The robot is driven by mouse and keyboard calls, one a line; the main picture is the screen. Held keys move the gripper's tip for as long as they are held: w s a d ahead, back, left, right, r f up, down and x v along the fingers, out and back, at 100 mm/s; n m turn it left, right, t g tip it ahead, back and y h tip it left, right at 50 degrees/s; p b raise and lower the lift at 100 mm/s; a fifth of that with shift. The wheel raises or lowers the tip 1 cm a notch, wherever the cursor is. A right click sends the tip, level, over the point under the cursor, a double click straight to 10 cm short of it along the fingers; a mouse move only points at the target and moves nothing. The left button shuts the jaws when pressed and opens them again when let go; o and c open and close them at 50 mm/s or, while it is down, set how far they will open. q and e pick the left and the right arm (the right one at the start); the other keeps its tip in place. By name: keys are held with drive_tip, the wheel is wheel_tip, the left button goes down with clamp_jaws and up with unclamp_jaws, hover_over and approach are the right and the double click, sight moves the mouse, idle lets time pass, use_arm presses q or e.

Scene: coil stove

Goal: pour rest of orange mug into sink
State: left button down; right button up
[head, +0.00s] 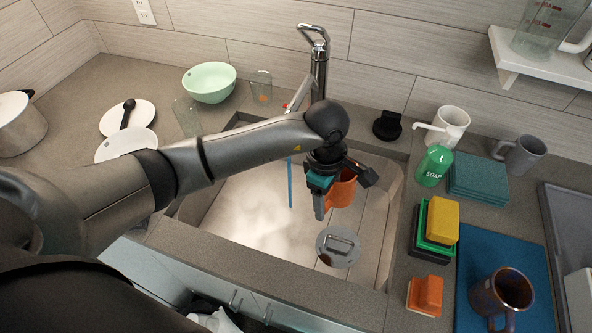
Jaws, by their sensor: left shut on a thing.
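My left gripper (322,190) is over the sink, shut on the orange mug (343,188). The mug hangs above the basin on the right side of the gripper, partly hidden by the gripper. Its tilt and contents are not clear. The sink (378,225) lies below, with a pale basin and a round metal drain piece (338,247) near its front. No liquid stream is clearly visible. My right gripper is not in view.
The faucet (318,60) stands behind the sink. To the right are a soap bottle (434,166), stacked sponges (441,221), a grey mug (523,154) and a dark mug (500,293) on a blue mat (515,250). A green bowl (209,83) and glasses stand at the back left.

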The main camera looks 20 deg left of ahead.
use_arm(q)
drive_tip(key=shift+w+d+m+y+b, duration=0.15)
drive_tip(key=shift+d+m+y+b, duration=0.15)
drive_tip(key=shift+y, duration=0.3)
drive_tip(key=shift+a+r, duration=0.1)
drive_tip(key=shift+r, duration=0.1)
drive_tip(key=shift+r+p, duration=1.45)
drive_tip(key=shift+r, duration=0.5)
